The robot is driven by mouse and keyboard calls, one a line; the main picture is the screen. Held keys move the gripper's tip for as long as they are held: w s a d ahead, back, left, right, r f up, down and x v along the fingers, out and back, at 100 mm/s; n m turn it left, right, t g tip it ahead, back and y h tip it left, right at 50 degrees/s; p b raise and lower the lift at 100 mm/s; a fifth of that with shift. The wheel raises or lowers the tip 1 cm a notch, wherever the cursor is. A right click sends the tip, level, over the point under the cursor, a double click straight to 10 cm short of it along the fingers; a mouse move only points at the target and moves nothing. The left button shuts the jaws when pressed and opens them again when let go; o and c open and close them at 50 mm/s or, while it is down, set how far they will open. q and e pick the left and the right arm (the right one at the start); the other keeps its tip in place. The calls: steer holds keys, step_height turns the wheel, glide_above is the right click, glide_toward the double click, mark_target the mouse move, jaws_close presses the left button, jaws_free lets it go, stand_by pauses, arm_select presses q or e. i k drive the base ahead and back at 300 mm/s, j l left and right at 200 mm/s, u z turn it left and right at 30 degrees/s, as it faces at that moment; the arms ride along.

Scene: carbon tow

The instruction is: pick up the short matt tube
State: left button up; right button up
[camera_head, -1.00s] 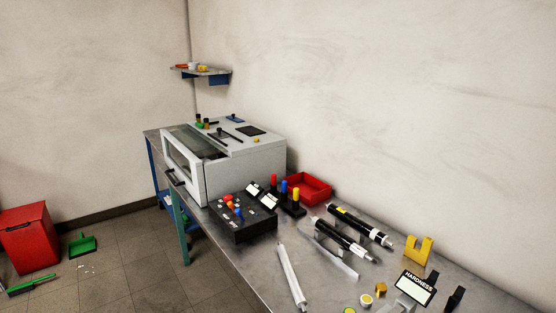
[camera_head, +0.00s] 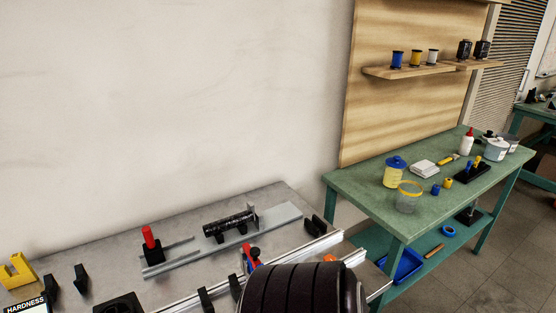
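A short black tube (camera_head: 228,223) with a mottled surface lies level on a grey rail fixture (camera_head: 187,258) on the metal bench. From here I cannot tell whether its finish is matt, or whether it is the task's tube. Neither of my grippers is in view.
A red-topped post (camera_head: 150,240) stands left of the tube. A yellow cradle (camera_head: 17,272) and black holders (camera_head: 80,279) are further left. A large dark ribbed shape (camera_head: 300,292) covers the bottom centre. A green table (camera_head: 355,185) with jars (camera_head: 396,172) stands right.

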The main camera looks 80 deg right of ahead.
mark_target(221, 225)
steer(key=z, duration=2)
steer(key=i+l+u, duration=0.1)
steer(key=l+u, duration=0.3)
